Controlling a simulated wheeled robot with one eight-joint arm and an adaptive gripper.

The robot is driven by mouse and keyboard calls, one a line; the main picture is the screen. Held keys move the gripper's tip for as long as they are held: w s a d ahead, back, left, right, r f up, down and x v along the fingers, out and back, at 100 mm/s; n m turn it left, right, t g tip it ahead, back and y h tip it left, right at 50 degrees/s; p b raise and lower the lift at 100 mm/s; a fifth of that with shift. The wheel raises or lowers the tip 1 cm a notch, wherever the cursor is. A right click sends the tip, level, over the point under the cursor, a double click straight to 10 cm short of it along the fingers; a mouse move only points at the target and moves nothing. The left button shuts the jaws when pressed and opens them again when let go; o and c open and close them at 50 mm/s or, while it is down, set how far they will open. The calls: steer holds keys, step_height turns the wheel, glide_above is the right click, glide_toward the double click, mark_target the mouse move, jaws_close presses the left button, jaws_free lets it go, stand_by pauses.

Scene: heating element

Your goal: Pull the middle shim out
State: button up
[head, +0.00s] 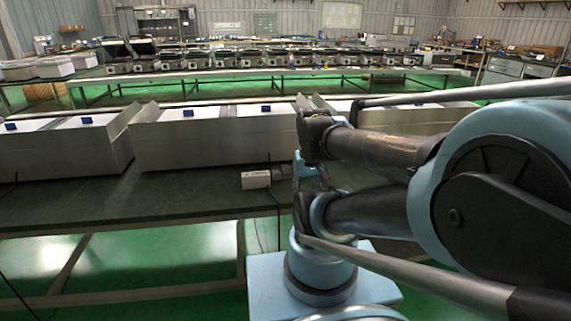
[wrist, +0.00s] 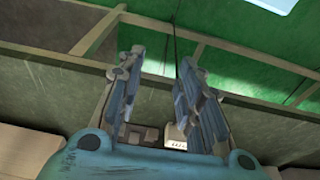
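My gripper (wrist: 160,62) shows in the wrist view with its two fingers apart and nothing between the tips. In the head view my gripper (head: 306,172) is small and partly hidden by my arm, near the front edge of the table. Beyond the fingers' bases, a pale box-like part (wrist: 175,144) shows in the wrist view. I cannot pick out a middle shim for certain. Small blue pieces (head: 188,113) and (head: 266,108) sit on the metal cases behind.
Long metal cases (head: 212,146) stand in a row on the dark green table (head: 110,198). The table left of the white box is mostly clear. A cord (head: 279,220) hangs over the front edge. Another bench (head: 300,72) with several devices stands farther back.

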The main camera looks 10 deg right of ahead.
steer(key=shift+o, duration=1)
steer(key=shift+w, duration=0.1)
steer(key=shift+o, duration=0.6)
steer(key=shift+s+r, duration=0.25)
steer(key=shift+s, duration=0.05)
steer(key=w+r+g, duration=0.1)
steer(key=w+r, duration=0.4)
steer(key=w, duration=0.8)
steer(key=w+r+g, duration=0.1)
steer(key=w+r, duration=0.4)
steer(key=w, duration=0.8)
steer(key=w+f, duration=0.3)
steer(key=w, duration=0.6)
step_height(320, 180, down, 16)
steer(key=shift+s+d+f, duration=0.1)
steer(key=shift+s, duration=0.05)
jaws_close()
